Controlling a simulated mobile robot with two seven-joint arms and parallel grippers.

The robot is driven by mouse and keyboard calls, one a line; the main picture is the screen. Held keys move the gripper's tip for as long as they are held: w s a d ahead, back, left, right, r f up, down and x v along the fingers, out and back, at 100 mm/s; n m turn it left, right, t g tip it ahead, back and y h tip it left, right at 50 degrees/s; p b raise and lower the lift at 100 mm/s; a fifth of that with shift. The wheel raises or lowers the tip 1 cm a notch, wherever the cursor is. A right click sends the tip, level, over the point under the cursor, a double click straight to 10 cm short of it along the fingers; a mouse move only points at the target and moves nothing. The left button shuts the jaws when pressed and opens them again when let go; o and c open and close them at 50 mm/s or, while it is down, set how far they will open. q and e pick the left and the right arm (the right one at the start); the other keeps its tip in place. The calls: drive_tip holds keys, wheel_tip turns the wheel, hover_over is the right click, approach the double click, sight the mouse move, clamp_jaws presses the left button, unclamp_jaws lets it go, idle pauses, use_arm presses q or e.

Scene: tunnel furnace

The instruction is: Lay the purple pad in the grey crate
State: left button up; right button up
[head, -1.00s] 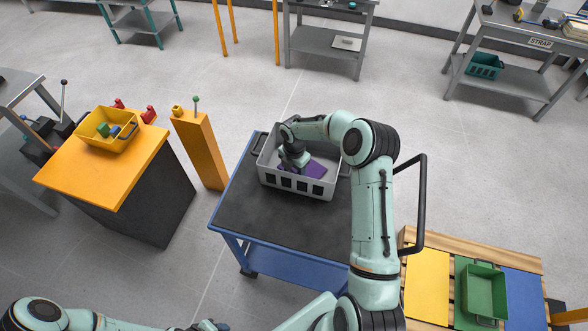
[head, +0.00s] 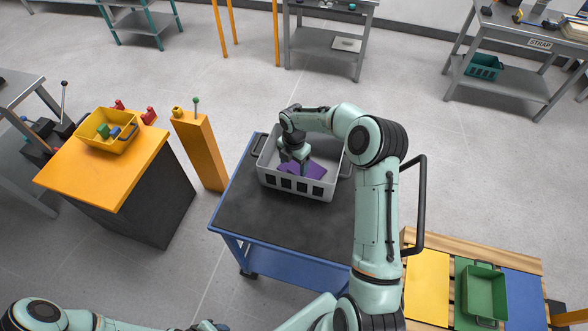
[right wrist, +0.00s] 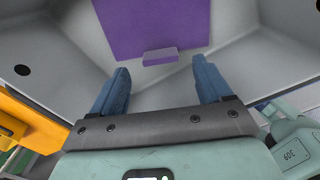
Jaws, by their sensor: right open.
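The purple pad (head: 312,168) lies inside the grey crate (head: 318,187), seemingly flat on its floor. In the right wrist view the pad (right wrist: 150,22) shows a small raised purple tab (right wrist: 160,56) at its near edge. My right gripper (head: 297,164) is inside the crate, over the pad's left part. Its two blue fingers (right wrist: 160,78) are apart, with nothing between them, and the tab is beyond their tips. At the bottom edge of the head view only a bit of my left gripper (head: 214,326) shows.
The crate stands on a blue trolley with a dark top (head: 265,217), clear in front of the crate. An orange post (head: 201,150) and an orange-topped block with a yellow bin (head: 105,145) stand left. A pallet with a green tray (head: 484,296) is at lower right.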

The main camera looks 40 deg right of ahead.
wheel_tip(320, 180, up, 8)
drive_tip(key=shift+f, duration=0.25)
idle(0.5)
